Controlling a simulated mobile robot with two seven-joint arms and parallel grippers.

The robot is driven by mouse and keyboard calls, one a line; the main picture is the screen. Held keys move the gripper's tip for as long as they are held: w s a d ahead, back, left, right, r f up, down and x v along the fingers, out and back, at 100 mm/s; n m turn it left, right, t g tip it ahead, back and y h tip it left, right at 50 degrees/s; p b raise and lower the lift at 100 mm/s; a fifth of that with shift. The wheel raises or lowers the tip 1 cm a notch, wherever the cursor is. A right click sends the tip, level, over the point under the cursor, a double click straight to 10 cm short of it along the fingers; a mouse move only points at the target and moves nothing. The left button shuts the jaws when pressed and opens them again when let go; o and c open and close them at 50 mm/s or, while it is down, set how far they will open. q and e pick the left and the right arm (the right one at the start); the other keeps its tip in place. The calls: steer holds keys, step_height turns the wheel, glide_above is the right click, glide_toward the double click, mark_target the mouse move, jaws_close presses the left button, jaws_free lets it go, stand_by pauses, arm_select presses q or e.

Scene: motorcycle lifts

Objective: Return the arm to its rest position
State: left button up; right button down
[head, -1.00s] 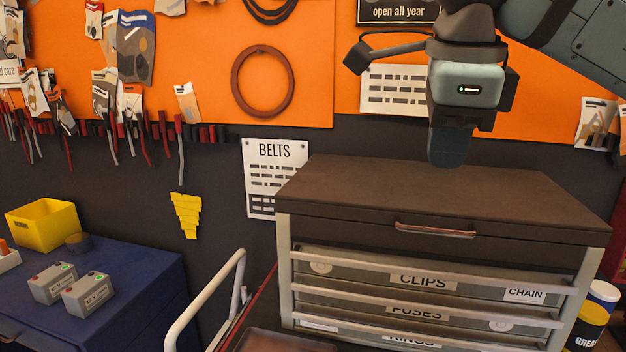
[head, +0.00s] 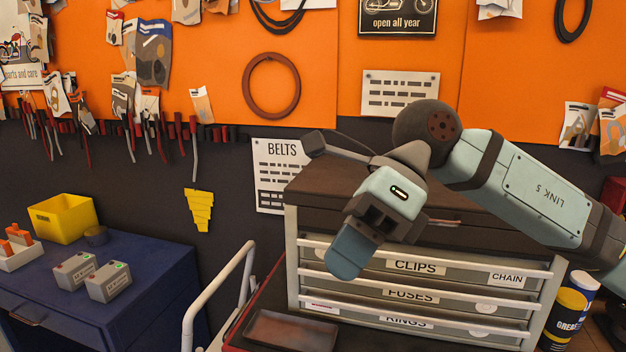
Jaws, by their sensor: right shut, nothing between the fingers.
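My right arm comes in from the right, across the top and front of the tool chest (head: 330,190). My right gripper (head: 350,252) points down and left in front of the chest's upper left drawers. It is shut and empty. It hides part of the chest lid and the left ends of the upper drawers. My left gripper is not in the head view.
The chest has drawers marked clips, fuses and rings. A brown tray (head: 290,331) lies below it, beside a white rail (head: 218,290). Grease cans (head: 566,312) stand at right.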

steer(key=w+d+f+n+t+y+p, duration=0.1)
steer(key=w+d+f+n+t+y, duration=0.15)
steer(key=f+n+t, duration=0.75)
steer(key=w+d+f+n+t+y+p, duration=0.1)
steer(key=w+f+n+t+y+p, duration=0.3)
steer(key=n, duration=0.9)
steer(key=w+d+f+n+t+y+b, duration=0.1)
steer(key=w+d+f+n+t, duration=0.1)
steer(key=f+n+t, duration=0.65)
steer(key=s+d+f+m+g+h+p, duration=0.1)
steer(key=s+d+f+m+g+h, duration=0.2)
steer(key=s+f, duration=0.6)
steer(key=s+d+f+m+g+h+p, duration=0.1)
steer(key=s+d+f+m+g+h, duration=0.2)
steer(key=f, duration=1.4)
steer(key=s+d+m+h, duration=0.3)
steer(key=s+d+h, duration=0.1)
steer(key=s+h, duration=0.1)
steer(key=shift+s+d+h, duration=0.35)
steer(key=shift+s+d, duration=0.05)
steer(key=shift+s, duration=0.4)
